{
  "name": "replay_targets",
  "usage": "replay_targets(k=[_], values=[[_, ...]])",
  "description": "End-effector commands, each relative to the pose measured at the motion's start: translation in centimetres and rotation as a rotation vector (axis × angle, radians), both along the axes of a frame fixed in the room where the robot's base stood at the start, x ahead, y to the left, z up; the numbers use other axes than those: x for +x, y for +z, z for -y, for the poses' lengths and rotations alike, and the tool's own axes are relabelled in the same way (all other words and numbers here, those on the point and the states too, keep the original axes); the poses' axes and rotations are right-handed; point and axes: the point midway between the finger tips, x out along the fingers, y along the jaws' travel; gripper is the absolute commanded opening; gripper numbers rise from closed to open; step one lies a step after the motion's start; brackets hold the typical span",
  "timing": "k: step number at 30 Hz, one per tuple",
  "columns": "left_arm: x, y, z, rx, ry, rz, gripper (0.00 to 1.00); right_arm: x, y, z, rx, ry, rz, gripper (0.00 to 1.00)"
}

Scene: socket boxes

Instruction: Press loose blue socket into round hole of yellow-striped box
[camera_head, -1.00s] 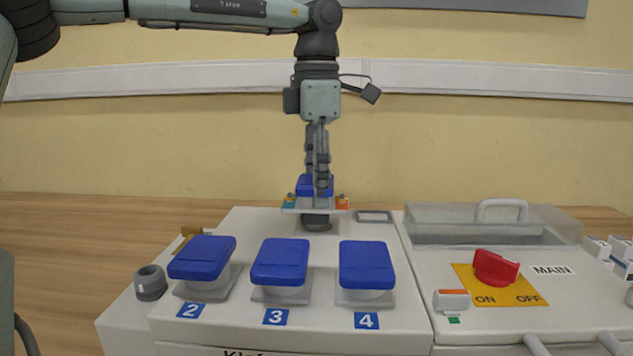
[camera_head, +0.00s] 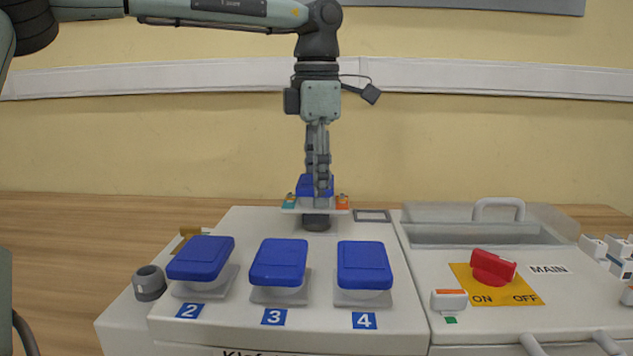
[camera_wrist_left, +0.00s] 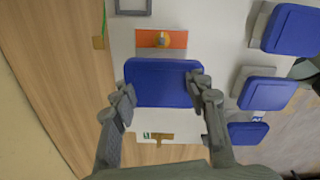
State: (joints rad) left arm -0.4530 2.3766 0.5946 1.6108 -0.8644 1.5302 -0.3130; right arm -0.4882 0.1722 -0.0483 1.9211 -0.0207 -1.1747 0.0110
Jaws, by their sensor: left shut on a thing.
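The loose blue socket (camera_head: 305,184) has a blue lid and a pale plate with teal and orange end pieces. My left gripper (camera_head: 317,190) is shut on it, with fingers on both sides, above the back of the white box (camera_head: 240,222). A dark round body (camera_head: 316,222) shows under the plate. The plate hides the round hole; I cannot tell how deep the body sits. In the left wrist view, the socket's blue lid (camera_wrist_left: 160,82) lies between the fingertips (camera_wrist_left: 165,92), with an orange piece (camera_wrist_left: 161,40) beside it. My right gripper is not in view.
Sockets marked 2 (camera_head: 201,258), 3 (camera_head: 279,262) and 4 (camera_head: 364,266) stand in front. A square frame (camera_head: 372,216) lies to the right. A red switch (camera_head: 493,267) and clear cover (camera_head: 480,213) are farther right. A grey round part (camera_head: 149,283) stands left.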

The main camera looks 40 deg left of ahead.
Motion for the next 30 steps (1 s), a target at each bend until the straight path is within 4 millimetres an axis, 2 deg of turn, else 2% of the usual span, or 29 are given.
replay_targets(k=[15,30], values=[[0.0,-1.8,0.0,0.001,0.000,0.001,0.14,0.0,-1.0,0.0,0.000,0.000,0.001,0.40],[0.0,-2.1,0.0,0.001,0.000,0.001,0.14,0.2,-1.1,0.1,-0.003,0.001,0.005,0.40]])
